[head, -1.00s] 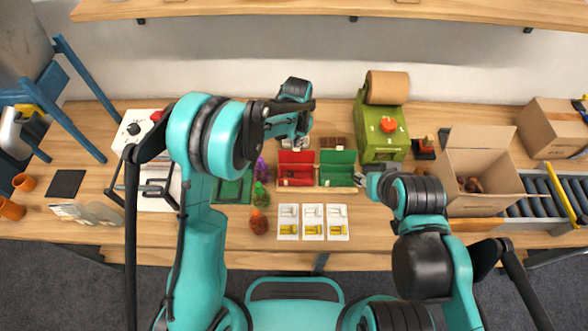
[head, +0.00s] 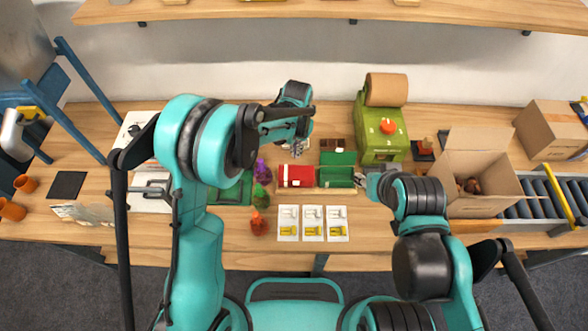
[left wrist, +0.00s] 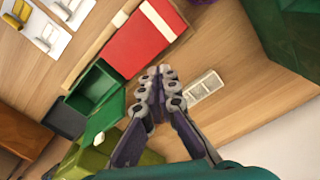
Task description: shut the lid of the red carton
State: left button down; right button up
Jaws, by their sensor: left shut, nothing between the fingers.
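The red carton (head: 299,178) stands on the bench left of the green carton (head: 338,178). Its lid lies down over the box, showing a flat red top with a pale stripe; the red carton also shows in the left wrist view (left wrist: 138,42). My left gripper (head: 297,153) is just behind the carton's back edge, shut and empty. In the left wrist view its fingertips (left wrist: 160,76) meet near the lid's edge; I cannot tell if they touch it. My right gripper (head: 363,180) is beside the green carton, its jaws too small to read.
The green carton's lid (head: 338,158) stands open. A brown gridded block (head: 333,144) and a green machine (head: 382,135) are behind and right. Coloured bags (head: 262,172) lie left; white cards (head: 312,222) lie in front. An open cardboard box (head: 475,175) stands right.

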pick_arm(q)
notch_tip(320, 180, up, 5)
jog(key=p, duration=0.2)
jog(key=shift+p, duration=0.3)
dwell(0.9)
